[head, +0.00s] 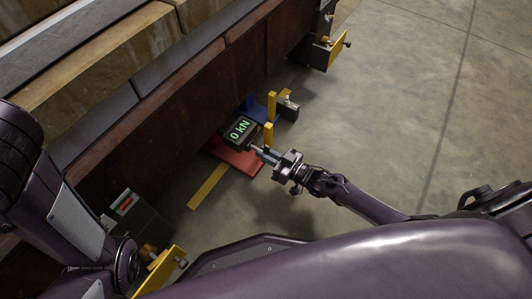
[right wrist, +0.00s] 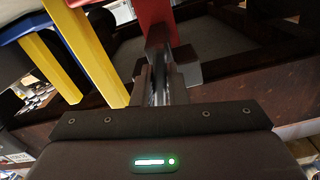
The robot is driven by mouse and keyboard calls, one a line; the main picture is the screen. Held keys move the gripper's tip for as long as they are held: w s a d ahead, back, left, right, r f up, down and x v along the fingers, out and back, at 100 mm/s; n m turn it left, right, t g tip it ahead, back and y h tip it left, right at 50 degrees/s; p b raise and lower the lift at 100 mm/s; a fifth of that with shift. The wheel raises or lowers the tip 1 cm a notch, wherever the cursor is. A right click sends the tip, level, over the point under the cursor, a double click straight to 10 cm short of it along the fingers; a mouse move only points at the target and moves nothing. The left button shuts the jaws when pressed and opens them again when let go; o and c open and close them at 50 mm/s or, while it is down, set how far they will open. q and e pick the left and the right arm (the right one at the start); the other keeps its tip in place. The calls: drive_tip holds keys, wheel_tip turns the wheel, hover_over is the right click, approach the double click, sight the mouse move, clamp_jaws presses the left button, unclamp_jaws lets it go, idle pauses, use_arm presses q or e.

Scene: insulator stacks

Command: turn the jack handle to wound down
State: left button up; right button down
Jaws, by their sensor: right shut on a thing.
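The jack stands on the floor beside the dark red-brown beam, with a red base (head: 240,160) and a black display box (head: 240,131) reading "0 kN" in green. My right gripper (head: 262,153) is at the near side of the jack, shut on the jack handle (head: 255,148), a short thin rod. In the right wrist view the fingers (right wrist: 162,85) close together in front of a red part (right wrist: 155,14) of the jack and hide most of the handle. The handle's exact angle cannot be told. My left arm comes in at the left, but its gripper is not seen.
Yellow posts (head: 271,104) and a blue part (head: 251,103) stand close behind the jack; yellow bars (right wrist: 75,50) also show in the right wrist view. Yellow-plated brackets (head: 339,48) sit along the beam (head: 200,95). The concrete floor on the right is clear.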

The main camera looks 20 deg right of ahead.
drive_tip(key=shift+f+n, duration=0.1)
drive_tip(key=shift+n, duration=10.3)
drive_tip(key=c, duration=1.5)
unclamp_jaws()
drive_tip(key=shift+o, duration=0.2)
